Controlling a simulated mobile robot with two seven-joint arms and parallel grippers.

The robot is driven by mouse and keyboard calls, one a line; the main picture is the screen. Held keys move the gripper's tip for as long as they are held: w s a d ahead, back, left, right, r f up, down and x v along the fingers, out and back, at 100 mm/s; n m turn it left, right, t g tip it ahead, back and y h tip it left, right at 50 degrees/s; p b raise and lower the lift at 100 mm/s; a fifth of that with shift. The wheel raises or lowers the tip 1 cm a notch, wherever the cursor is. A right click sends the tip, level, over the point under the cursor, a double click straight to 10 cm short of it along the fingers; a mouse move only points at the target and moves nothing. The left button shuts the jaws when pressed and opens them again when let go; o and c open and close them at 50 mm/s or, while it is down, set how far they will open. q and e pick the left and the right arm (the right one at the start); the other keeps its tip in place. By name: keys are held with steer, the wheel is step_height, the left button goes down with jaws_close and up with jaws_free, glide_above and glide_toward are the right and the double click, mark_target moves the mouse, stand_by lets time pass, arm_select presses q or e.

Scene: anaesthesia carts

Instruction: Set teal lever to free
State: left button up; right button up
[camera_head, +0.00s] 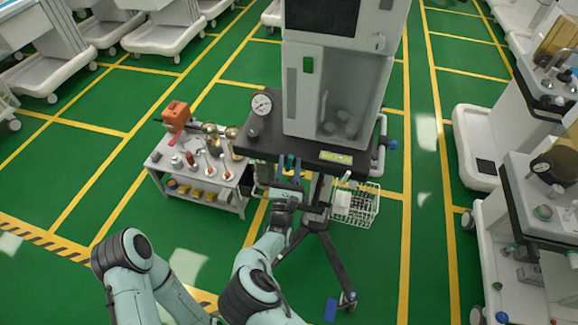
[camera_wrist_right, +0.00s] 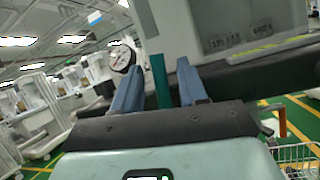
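My right gripper (camera_wrist_right: 160,84) is open, with one blue finger on each side of the lever. Gaps show between the lever and both fingers. In the head view my right gripper (camera_head: 289,172) is just under the front edge of the cart's shelf (camera_head: 300,149); the lever is too small to tell apart from the fingers there. My left arm shows at the lower left, but its gripper is out of view.
The cart carries a tall white cabinet (camera_head: 304,90) and a round gauge (camera_head: 262,104). A wire basket (camera_head: 368,207) hangs at its right. A small side table (camera_head: 205,182) with tools stands at the left. More carts stand at the far right. Green floor is open in front.

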steer(key=b+v, duration=0.1)
steer(key=v, duration=1.2)
steer(key=shift+s, duration=0.2)
steer(key=shift+f, duration=0.15)
